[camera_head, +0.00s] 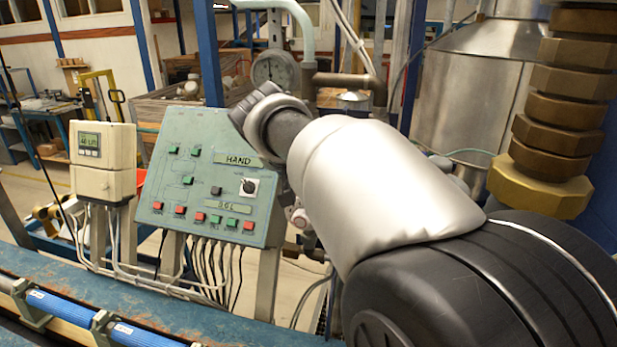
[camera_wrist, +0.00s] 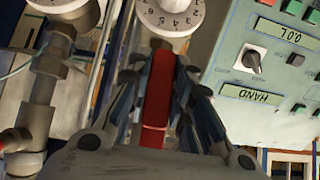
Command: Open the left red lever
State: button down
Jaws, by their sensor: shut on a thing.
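A long red lever (camera_wrist: 157,100) runs up the middle of the wrist view, below a round white dial. My gripper (camera_wrist: 160,82) has a finger along each side of the lever and is shut on it. The lever's lower end is hidden by the gripper body. In the head view my own arm covers the lever and the gripper's fingers.
A green control panel (camera_head: 205,175) with a HAND label stands left of my arm; it also shows in the wrist view (camera_wrist: 235,95). A pressure gauge (camera_head: 275,70) is behind. A beige meter (camera_head: 103,160) stands left. Another red part (camera_wrist: 12,140) is at the wrist view's left edge.

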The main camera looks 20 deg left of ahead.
jog(key=shift+a, duration=0.1)
jog(key=c, duration=1.4)
grip_release()
jog(key=v, duration=1.2)
